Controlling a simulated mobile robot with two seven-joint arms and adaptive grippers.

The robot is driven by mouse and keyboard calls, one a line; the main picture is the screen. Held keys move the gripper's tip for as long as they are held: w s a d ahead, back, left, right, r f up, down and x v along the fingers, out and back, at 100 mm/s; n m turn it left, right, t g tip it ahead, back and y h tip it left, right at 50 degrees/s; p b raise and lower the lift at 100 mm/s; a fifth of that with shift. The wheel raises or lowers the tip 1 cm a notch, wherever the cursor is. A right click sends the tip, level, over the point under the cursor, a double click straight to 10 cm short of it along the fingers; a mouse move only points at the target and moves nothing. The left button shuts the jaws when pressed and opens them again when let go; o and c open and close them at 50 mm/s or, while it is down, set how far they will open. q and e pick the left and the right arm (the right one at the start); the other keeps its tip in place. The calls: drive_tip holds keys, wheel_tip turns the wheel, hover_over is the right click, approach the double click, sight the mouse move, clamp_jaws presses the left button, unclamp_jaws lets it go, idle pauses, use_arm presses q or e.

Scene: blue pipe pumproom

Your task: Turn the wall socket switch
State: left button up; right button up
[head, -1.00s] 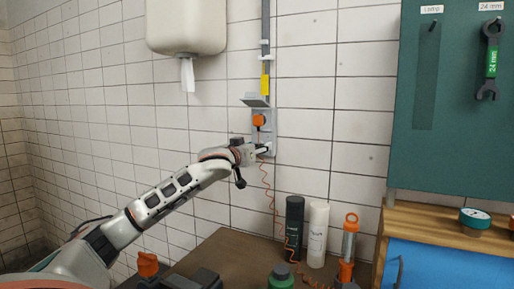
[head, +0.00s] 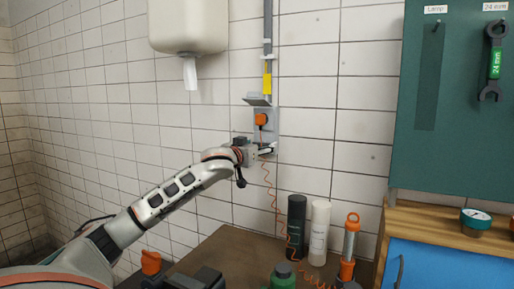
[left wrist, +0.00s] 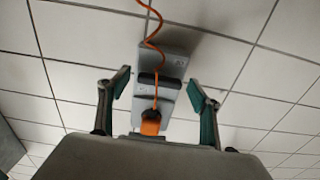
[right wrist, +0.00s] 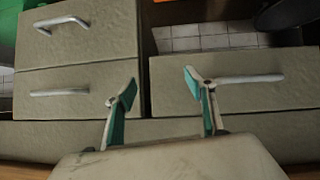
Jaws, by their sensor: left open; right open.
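The grey wall socket (head: 271,126) is on the white tiled wall, with an orange plug (head: 261,119) in it. My left gripper (head: 267,150) is at the lower part of the socket and hides some of it. In the left wrist view the socket (left wrist: 176,62) appears upside down. A dark switch piece (left wrist: 158,81) crosses it, between the two spread fingers, with clear gaps on both sides. The orange cord passes in front of the switch to the plug (left wrist: 150,123). My right gripper (right wrist: 160,84) is open and empty in front of grey drawers.
The coiled orange cord (head: 269,190) hangs to the brown tabletop (head: 235,247). A black bottle (head: 297,222), a white bottle (head: 319,232) and an orange lamp (head: 349,245) stand there. A dispenser (head: 188,25) is above left. The right gripper faces drawer handles (right wrist: 250,79).

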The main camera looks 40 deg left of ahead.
use_arm(q)
drive_tip(key=v, duration=1.2)
idle(0.4)
idle(0.3)
